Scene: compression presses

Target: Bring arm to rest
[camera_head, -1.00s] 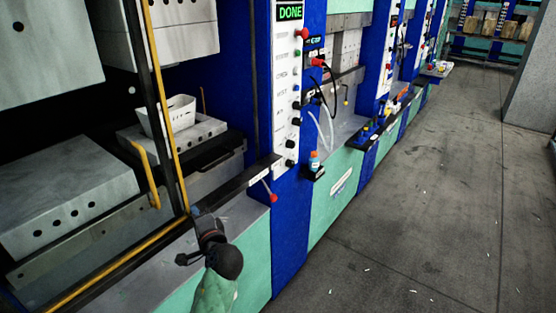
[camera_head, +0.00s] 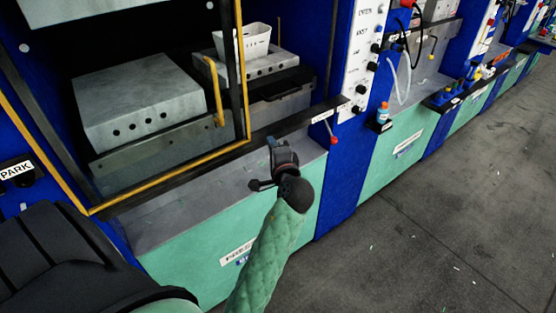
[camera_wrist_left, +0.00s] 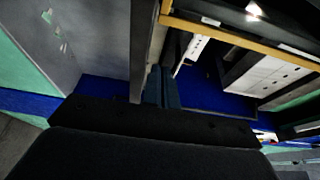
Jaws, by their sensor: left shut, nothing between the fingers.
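My left arm, in a green quilted sleeve, comes up from the bottom of the head view. Its dark left gripper (camera_head: 279,148) is shut and empty. It is in front of the press, over the grey ledge (camera_head: 190,200), close to the black bar with a label. In the left wrist view the closed fingers (camera_wrist_left: 161,85) point ahead past the yellow frame, with nothing between them. My right gripper is not in view.
The press opening with its yellow frame (camera_head: 170,175) holds a metal block (camera_head: 150,105) and a white basket (camera_head: 247,42). A red-knobbed lever (camera_head: 333,140) and a small bottle (camera_head: 383,113) are to the right. A PARK holder (camera_head: 20,175) is at left.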

